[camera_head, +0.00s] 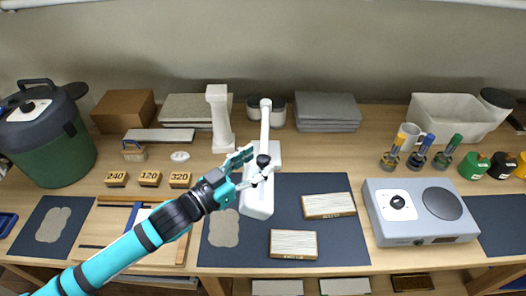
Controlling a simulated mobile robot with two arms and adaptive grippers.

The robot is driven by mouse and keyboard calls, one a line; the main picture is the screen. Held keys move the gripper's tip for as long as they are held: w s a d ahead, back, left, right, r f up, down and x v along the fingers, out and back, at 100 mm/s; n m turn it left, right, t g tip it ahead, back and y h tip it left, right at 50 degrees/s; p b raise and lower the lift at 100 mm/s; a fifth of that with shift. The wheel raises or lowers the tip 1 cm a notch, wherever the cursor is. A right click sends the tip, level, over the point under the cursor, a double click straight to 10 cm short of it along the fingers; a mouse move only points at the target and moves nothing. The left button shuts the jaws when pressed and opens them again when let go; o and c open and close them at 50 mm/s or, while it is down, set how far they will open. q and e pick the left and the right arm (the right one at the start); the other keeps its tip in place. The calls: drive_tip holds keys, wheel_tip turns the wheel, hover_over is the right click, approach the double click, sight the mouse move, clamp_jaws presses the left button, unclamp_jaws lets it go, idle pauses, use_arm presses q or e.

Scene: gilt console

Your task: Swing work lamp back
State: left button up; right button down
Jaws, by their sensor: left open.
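The white work lamp (259,203) stands in the middle of the bench. Its slim arm runs up from the long white head to a rounded top end, and the head hangs over the dark blue mat (340,245). A dark round knob (263,160) shows at the head. My left gripper (251,167) reaches in from the lower left, and its teal fingers are open at the left side of the lamp head, beside the knob. I cannot tell whether they touch the lamp. My right gripper is not in view.
Two pale blocks (329,205) lie on the mat, with a tan patch (224,228) at its left. A white column (219,118) stands just left of the lamp. A grey machine (420,211) is to the right. Grey stacked sheets (327,111) and dark-topped jars lie behind.

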use_arm(q)
drive_tip(key=shift+x, duration=1.45)
drive_tip(key=shift+c, duration=0.3)
clamp_jaws()
drive_tip(key=shift+f, duration=0.2)
